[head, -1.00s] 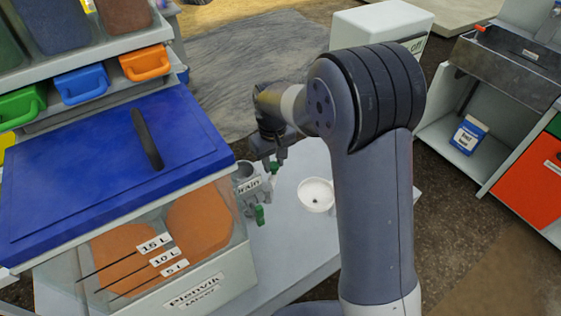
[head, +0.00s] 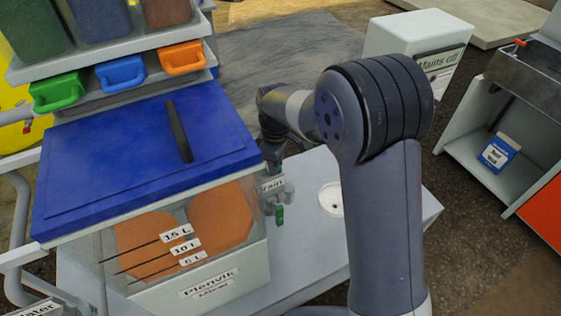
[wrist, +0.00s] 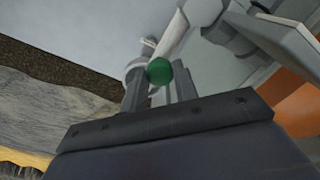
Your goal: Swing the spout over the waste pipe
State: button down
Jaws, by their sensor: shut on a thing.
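The drain fitting (head: 272,186), with a partly covered "Drain" label, juts from the mixer's right side in the head view. A green handle (head: 279,214) hangs below it. My gripper (wrist: 159,82) is shut on a green knob (wrist: 159,71) in the wrist view. A pale grey pipe, seemingly the spout (wrist: 172,40), runs up and right just beyond the knob; how they join is unclear. In the head view my gripper's fingertips are hidden behind the tank corner and my wrist. A white round opening (head: 330,198), apparently the waste pipe, lies right of the drain fitting.
The mixer tank has a blue lid (head: 140,160) and stands close left of my gripper. Coloured drawers (head: 120,75) sit above it. A "Mains off" box (head: 415,45) stands behind.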

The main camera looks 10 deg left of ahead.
jog(key=shift+s+a+n, duration=0.1)
jog(key=shift+a+n, duration=0.1)
jog(key=shift+n, duration=0.1)
dwell(0.4)
jog(key=c, duration=1.1)
grip_release()
notch_tip(320, 180, up, 11)
jog(key=shift+f, duration=0.15)
notch_tip(320, 180, down, 11)
jog(key=shift+r, duration=0.1)
jog(key=shift+d, duration=0.1)
